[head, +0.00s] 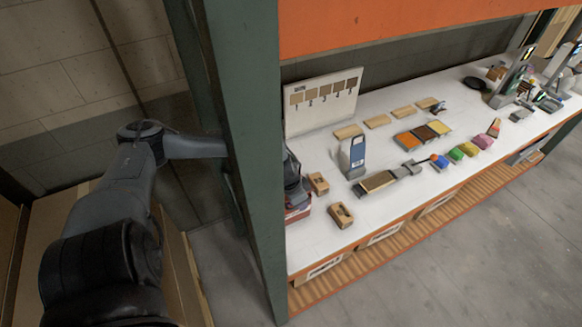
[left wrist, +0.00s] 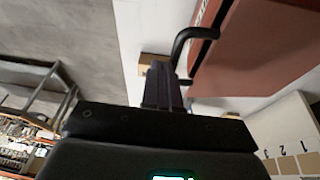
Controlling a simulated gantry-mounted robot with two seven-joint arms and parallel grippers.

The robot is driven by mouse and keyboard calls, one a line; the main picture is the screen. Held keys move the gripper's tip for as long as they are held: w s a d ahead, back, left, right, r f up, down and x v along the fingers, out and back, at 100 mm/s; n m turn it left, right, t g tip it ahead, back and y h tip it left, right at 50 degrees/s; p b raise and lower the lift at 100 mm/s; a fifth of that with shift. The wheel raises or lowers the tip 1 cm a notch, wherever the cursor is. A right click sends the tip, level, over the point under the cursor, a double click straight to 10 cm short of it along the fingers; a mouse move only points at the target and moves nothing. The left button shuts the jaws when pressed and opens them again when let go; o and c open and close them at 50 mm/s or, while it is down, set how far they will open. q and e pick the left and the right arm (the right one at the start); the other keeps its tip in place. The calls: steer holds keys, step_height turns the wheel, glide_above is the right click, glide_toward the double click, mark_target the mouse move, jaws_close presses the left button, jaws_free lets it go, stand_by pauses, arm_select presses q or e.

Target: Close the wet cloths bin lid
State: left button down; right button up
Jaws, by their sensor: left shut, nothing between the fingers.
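A red bin, probably the wet cloths bin, stands at the near left end of the white shelf in the head view (head: 297,213), partly hidden behind the green post. In the left wrist view a large dark red surface (left wrist: 262,50) with a black bent handle (left wrist: 186,42) fills the upper right. I cannot tell how far the lid is open. My left gripper (head: 294,172) is by the bin, partly hidden by the post. Its fingers are shut and empty in the left wrist view (left wrist: 162,80), close beside the black handle; contact is unclear. My right gripper is out of view.
The green post (head: 250,130) stands between the head camera and my left forearm. Wooden blocks (head: 318,183) (head: 341,215) lie right of the bin. A numbered swatch board (head: 322,100) stands behind. Brushes, colour blocks and an upright blue-and-white item (head: 353,157) occupy the shelf further right.

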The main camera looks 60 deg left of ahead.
arm_select(q)
steer(key=shift+d+f, duration=0.25)
steer(key=shift+f, duration=0.8)
steer(key=shift+d+f, duration=0.2)
steer(key=shift+f, duration=0.8)
